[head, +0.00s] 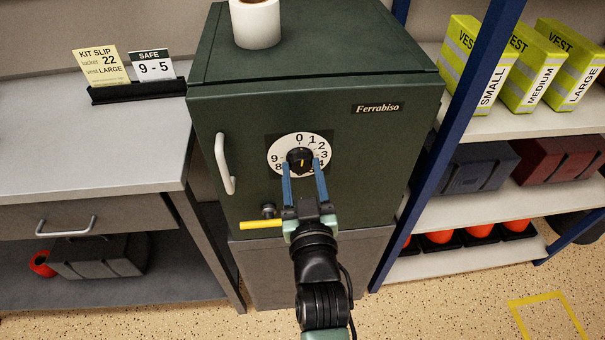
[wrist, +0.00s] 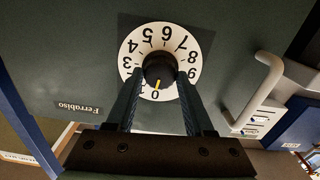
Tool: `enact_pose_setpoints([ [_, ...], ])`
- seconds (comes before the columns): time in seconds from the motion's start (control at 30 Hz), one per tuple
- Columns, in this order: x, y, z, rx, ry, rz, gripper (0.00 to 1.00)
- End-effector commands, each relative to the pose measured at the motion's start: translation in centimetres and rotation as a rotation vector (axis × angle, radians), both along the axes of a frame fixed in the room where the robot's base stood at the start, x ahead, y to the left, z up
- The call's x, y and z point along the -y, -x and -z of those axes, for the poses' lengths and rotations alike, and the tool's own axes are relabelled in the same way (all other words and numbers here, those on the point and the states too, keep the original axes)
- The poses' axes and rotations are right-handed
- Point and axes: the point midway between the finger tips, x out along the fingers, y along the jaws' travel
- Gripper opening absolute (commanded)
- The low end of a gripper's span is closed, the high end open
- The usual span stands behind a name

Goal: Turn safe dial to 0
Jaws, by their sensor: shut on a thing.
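The dark green safe (head: 370,135) has a white dial plate (head: 276,150) with black numbers, 0 at its top. My gripper (head: 303,172) is shut on the black dial knob (head: 300,156), one finger on each side. In the wrist view the picture is turned over: the dial plate (wrist: 188,48) has its 0 at the bottom. There the knob (wrist: 157,66) sits between the fingers (wrist: 158,90), and its yellow mark points at or very near 0. The fingers hide some numbers at the sides.
The safe has a pale door handle (head: 224,165) left of the dial and a yellow lever (head: 260,225) below. A paper roll (head: 255,24) stands on top. A grey desk (head: 90,145) holds a sign reading SAFE 9 - 5 (head: 153,66). A blue-framed shelf (head: 470,125) is right.

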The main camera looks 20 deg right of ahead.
Motion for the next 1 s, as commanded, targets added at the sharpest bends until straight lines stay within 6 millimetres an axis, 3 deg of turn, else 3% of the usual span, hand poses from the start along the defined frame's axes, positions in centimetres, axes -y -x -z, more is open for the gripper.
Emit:
enact_pose_setpoints([
  [0.3, -0.01, -0.01, 0.04, -0.032, 0.109, 0.000, 0.00],
  [0.83, -0.03, -0.02, 0.01, -0.038, 0.129, 0.000, 0.00],
  [0.87, -0.03, -0.02, 0.01, -0.038, 0.129, 0.000, 0.58],
  [1.0, -0.03, -0.02, 0.01, -0.038, 0.128, 0.000, 0.83],
])
